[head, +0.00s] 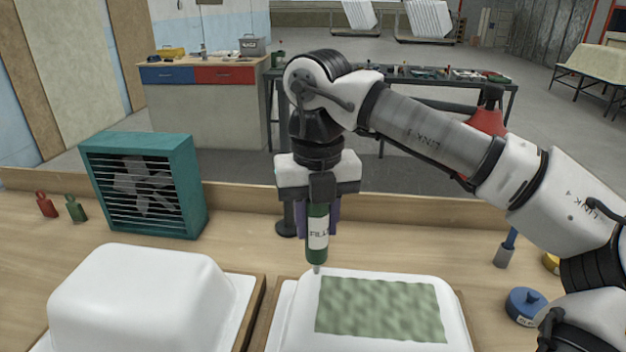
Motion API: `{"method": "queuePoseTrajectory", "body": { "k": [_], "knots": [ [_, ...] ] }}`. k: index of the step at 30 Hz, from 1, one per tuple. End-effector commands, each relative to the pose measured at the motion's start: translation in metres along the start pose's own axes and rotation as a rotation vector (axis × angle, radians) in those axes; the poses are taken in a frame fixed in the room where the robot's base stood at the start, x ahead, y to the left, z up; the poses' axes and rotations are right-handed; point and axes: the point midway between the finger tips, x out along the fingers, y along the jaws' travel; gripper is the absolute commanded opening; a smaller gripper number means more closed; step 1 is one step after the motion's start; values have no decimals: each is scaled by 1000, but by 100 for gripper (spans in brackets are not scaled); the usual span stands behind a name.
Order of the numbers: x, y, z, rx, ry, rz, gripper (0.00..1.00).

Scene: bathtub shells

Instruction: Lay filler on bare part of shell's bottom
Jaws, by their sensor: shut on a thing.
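My gripper (320,188) is shut on a green filler tube (317,250) with a pale label. The tube points straight down, its nozzle at the upper left corner of a white upturned shell (300,318). I cannot tell whether the nozzle touches the shell. A mottled green filler patch (380,308) covers much of the shell's bottom, with a bare white margin along its left, top and right edges. The shell's lower part is cut off by the frame. A second white upturned shell (140,295) at left shows no filler.
A teal fan box (145,185) stands behind the left shell, with small red (46,204) and green (76,208) items beside it. A blue round container (525,305) stands right of the filled shell. A raised wooden edge (240,198) runs along the bench's back.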

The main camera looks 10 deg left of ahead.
Motion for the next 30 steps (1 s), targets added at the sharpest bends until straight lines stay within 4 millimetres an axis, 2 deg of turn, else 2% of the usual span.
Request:
{"method": "queuePoseTrajectory", "body": {
  "k": [3, 18, 30],
  "knots": [
    [-14, 2, 0, -3, 1, -1, 9],
    [-56, 9, 2, -17, 2, -1, 9],
    [-57, 9, 2, -17, 2, -1, 9]
  ]
}}
